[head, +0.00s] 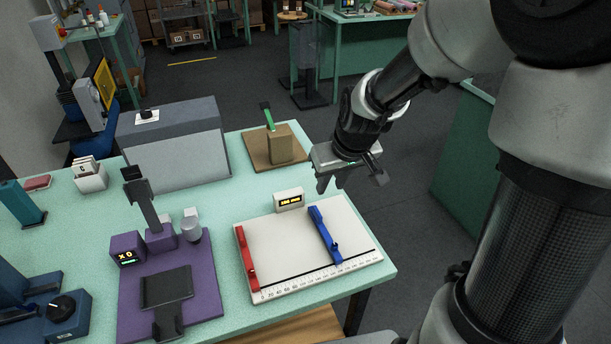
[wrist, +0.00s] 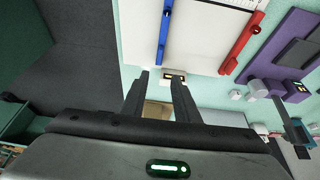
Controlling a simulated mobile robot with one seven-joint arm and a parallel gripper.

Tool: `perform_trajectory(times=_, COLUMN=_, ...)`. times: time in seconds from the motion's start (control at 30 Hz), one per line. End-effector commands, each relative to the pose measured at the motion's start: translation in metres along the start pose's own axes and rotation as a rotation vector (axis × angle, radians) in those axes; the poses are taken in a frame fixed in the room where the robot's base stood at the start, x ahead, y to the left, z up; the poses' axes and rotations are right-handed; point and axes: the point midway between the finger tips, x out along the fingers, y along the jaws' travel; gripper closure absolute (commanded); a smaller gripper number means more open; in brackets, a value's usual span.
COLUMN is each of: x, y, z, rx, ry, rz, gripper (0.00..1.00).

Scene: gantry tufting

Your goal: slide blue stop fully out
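The blue stop (head: 325,235) is a long bar lying across the white board (head: 282,240), right of its middle, its near end by the printed scale. The red stop (head: 246,258) lies along the board's left edge. My gripper (head: 335,183) hangs above and behind the board's far edge, apart from the blue stop. In the wrist view my gripper (wrist: 160,75) has its two fingers apart with nothing between them. The blue stop (wrist: 165,32) shows ahead of the fingertips there, and the red stop (wrist: 243,42) is further right.
A small display box (head: 289,200) stands at the board's far edge, close to my fingers. A purple device (head: 205,298) stands left of the board. A wooden block on a brown base (head: 258,160) is behind.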

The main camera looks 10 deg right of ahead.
Motion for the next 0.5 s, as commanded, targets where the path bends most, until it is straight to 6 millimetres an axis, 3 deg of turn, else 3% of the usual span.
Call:
perform_trajectory(times=0.17, x=0.023, y=-0.001, z=0.002, rx=0.003, ry=-0.003, rz=-0.005, gripper=0.72)
perform_trajectory(times=0.5, x=0.096, y=-0.002, z=0.002, rx=-0.001, ry=-0.004, rz=-0.004, gripper=0.72)
